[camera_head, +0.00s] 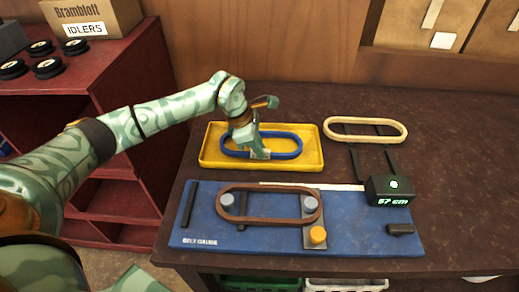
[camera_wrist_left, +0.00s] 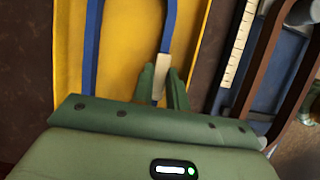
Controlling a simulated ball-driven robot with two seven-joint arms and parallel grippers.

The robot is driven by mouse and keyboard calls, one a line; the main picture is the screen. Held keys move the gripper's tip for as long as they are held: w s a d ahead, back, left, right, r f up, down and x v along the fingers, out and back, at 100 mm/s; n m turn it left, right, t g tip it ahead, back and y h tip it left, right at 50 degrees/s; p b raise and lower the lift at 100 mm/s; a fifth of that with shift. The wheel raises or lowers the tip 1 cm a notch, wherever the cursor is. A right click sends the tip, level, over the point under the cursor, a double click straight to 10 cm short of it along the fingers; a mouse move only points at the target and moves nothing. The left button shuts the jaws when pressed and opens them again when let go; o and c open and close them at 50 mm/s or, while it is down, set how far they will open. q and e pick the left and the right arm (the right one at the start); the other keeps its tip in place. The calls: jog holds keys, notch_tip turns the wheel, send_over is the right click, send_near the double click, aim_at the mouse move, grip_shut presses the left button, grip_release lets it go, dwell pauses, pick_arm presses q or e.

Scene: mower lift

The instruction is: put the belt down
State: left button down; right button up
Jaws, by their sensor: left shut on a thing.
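A blue belt (camera_head: 284,156) forms a long loop at the yellow tray (camera_head: 212,160). My left gripper (camera_head: 262,153) is at the belt's near side, over the tray. It is shut on the belt, at a pale patch. In the left wrist view the blue belt (camera_wrist_left: 170,35) runs up from between the fingers (camera_wrist_left: 162,88), with the yellow tray (camera_wrist_left: 128,60) behind it. I cannot tell whether the belt touches the tray floor. My right gripper is not in view.
A brown belt (camera_head: 268,219) lies around two grey pegs on the blue belt gauge (camera_head: 375,236). Its display box (camera_head: 390,190) reads 57 cm. A cream belt (camera_head: 330,127) lies at the back right. A red shelf (camera_head: 110,75) with black idlers stands left.

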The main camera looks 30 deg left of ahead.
pick_arm(q)
jog(key=shift+f, duration=0.4)
jog(key=shift+r, duration=0.15)
jog(key=c, duration=1.4)
grip_release()
jog(key=shift+a+r, duration=0.1)
jog(key=shift+r, duration=0.2)
jog(key=p+v, duration=0.2)
jog(key=v, duration=0.9)
jog(key=shift+r+p, duration=0.15)
jog(key=shift+p, duration=0.15)
